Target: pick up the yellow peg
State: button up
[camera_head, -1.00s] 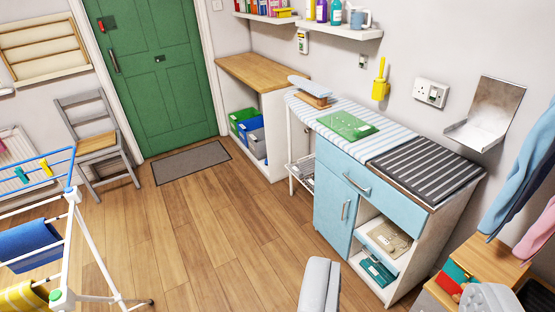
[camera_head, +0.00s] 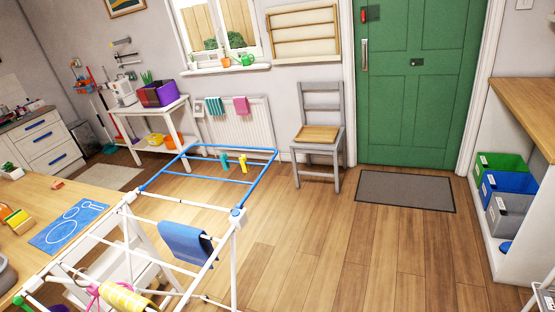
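The small yellow peg (camera_head: 243,162) is clipped on a blue bar of the drying rack (camera_head: 236,219), in the middle left of the view. A teal peg (camera_head: 224,160) is just left of it on the rack, a small gap apart. The blue-topped wing of the rack reaches out toward the radiator.
A blue cloth (camera_head: 188,243) and a yellow striped cloth (camera_head: 128,297) hang on the rack's near part. A table (camera_head: 25,240) stands at the left. A grey chair (camera_head: 320,140) is behind the rack. Wooden floor (camera_head: 350,250) is clear to the right.

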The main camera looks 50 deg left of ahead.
aim_at(244, 158)
jog(key=u, duration=0.3)
jog(key=i, duration=1.35)
jog(key=u, duration=0.8)
jog(key=i, duration=1.45)
jog(key=u, duration=0.45)
